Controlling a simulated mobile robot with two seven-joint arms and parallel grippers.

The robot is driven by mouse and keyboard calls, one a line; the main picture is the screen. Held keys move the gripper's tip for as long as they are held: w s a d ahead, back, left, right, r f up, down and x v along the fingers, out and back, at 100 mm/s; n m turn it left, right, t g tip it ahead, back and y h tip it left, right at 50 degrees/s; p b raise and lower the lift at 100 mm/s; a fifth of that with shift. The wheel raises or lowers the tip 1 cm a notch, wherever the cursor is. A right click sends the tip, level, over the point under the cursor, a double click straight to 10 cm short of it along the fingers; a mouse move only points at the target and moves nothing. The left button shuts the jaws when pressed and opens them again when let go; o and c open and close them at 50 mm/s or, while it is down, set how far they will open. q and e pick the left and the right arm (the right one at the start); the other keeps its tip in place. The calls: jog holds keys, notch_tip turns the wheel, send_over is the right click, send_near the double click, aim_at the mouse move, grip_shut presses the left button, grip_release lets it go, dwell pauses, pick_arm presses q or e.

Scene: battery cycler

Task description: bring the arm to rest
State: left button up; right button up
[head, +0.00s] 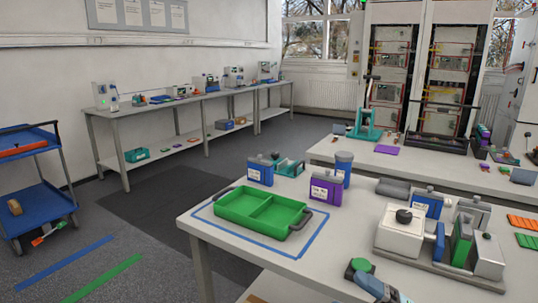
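Neither of my grippers shows in the head view, and no arm of mine can be made out. The near white table (255,255) fills the lower right. On it a green two-compartment tray (262,211) with dark handles sits inside a blue taped outline. The tray looks empty. A blue battery-like block (260,171) and a purple one (325,190) stand behind and beside the tray, both with white labels. I cannot tell where my arms are.
A white-and-grey fixture (400,232) with upright blocks stands on the table's right. A green-topped dark item (358,266) lies at the front edge, partly cut off. A blue cart (30,185) stands far left. Open floor (130,250) lies between.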

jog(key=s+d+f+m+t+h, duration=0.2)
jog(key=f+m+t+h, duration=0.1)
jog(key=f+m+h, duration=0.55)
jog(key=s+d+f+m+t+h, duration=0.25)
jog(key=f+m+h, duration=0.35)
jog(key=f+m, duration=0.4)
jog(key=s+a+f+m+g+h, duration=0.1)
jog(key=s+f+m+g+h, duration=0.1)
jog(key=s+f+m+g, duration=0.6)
pick_arm(q)
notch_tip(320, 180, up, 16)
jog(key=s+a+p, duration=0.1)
jog(key=p, duration=2.2)
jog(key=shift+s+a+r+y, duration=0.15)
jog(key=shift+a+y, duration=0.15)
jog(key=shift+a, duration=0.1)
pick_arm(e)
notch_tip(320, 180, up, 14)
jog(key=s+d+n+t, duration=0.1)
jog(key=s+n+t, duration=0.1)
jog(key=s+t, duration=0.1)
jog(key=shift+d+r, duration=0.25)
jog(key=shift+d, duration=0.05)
